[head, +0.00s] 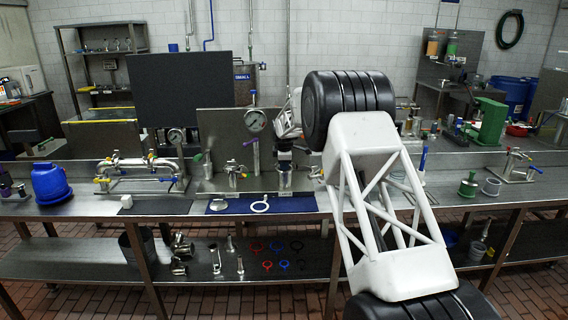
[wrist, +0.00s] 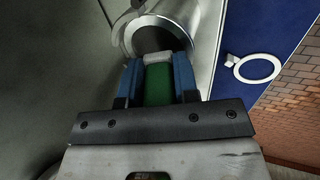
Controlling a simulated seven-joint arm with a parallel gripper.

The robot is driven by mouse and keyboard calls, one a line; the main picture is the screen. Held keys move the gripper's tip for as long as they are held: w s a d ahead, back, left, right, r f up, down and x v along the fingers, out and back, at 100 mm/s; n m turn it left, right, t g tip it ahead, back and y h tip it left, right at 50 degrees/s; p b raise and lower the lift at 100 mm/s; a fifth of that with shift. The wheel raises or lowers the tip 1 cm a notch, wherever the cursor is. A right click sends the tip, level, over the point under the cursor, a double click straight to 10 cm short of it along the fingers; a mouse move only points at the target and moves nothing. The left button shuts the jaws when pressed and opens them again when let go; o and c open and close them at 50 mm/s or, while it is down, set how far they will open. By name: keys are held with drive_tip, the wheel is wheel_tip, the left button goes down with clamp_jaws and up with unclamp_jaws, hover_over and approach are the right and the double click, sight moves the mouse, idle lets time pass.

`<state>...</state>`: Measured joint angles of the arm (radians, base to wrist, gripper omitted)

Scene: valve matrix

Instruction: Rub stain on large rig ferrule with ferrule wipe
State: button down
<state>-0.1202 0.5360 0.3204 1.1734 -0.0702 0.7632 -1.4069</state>
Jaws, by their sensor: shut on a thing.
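My gripper (wrist: 158,78) is shut on a green block with a pale grey tip, which looks like the ferrule wipe (wrist: 158,86). Its blue fingers sit on either side of the green body. Just beyond the tip is the open end of a shiny metal tube, apparently the large rig ferrule (wrist: 202,30). The pale tip overlaps the lower rim of the dark opening; I cannot tell whether it touches. No stain can be made out. In the head view, the metal cup-like piece (head: 285,180) stands below my dark gripper (head: 284,158), which is partly hidden by my arm.
A blue mat (head: 305,204) with a white ring (head: 260,207) lies at the bench's front edge; the ring also shows in the wrist view (wrist: 238,69). A pressure gauge (head: 256,121) and panel stand behind. A smaller clamped pipe piece (head: 232,175) stands to the left.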

drive_tip(key=shift+s, duration=1.4)
drive_tip(key=shift+r, duration=3)
drive_tip(key=shift+r, duration=1.45)
drive_tip(key=shift+s, duration=0.1)
